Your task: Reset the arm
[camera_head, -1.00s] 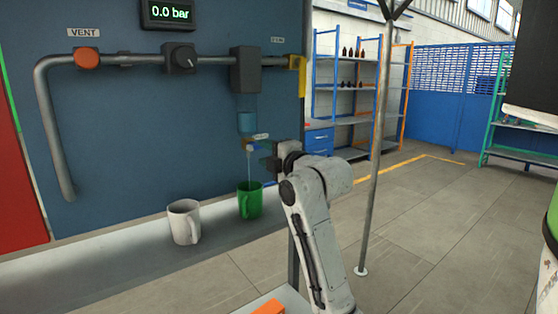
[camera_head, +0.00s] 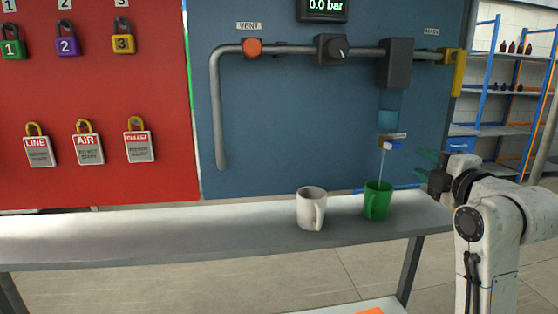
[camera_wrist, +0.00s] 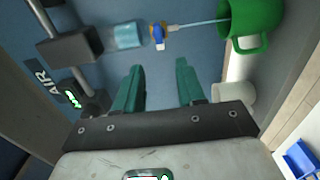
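My gripper (camera_head: 424,166) is at the right in the head view, raised to the right of the valve outlet and above the bench end. In the wrist view its two green fingers (camera_wrist: 158,75) stand apart with nothing between them, so it is open and empty. The arm (camera_head: 490,225) is bent, with its links at the right edge. A green mug (camera_head: 377,201) stands on the bench under the blue-handled tap (camera_head: 391,142), and a thin pale stream runs from tap to mug. The mug also shows in the wrist view (camera_wrist: 262,15), apart from the fingers.
A white mug (camera_head: 309,208) stands on the grey bench (camera_head: 180,230), left of the green one. Behind are the blue pipe panel (camera_head: 290,130) and a red board (camera_head: 90,90) with padlocks and tags. Amber bottles (camera_head: 511,47) stand on distant shelves. The left bench is clear.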

